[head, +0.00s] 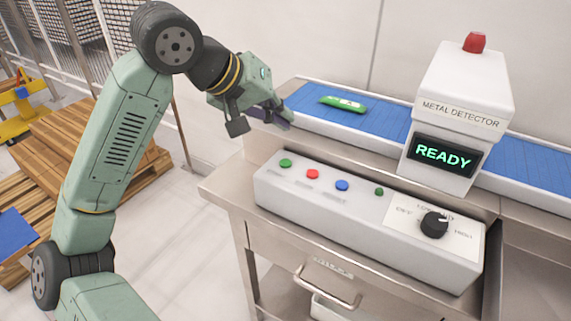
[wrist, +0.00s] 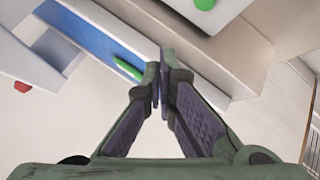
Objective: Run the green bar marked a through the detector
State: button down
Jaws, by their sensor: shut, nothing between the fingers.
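The green bar (head: 343,104) lies on the blue conveyor belt (head: 385,124), left of the metal detector (head: 458,110). A small white label with a mark shows on its top. The detector's screen reads READY in green. My gripper (head: 284,121) is shut and empty, near the left end of the belt and apart from the bar. In the wrist view my fingertips (wrist: 160,72) meet in front of the camera, and part of the green bar (wrist: 128,69) shows beyond them on the belt.
A control box (head: 345,205) on the steel table front carries green, red and blue buttons, another green one and a black knob (head: 434,224). A red lamp (head: 475,42) tops the detector. Wooden pallets (head: 75,150) stand at the left, by a fence.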

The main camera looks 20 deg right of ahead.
jog(key=b, duration=0.2)
send_over(282, 160)
notch_tip(282, 160, down, 5)
jog(key=shift+r, duration=0.15)
jog(key=shift+f+b, duration=0.65)
jog(key=shift+b, duration=0.3)
jog(key=shift+f, duration=0.1)
jog(key=shift+f+b, duration=0.35)
jog(key=shift+b, duration=0.4)
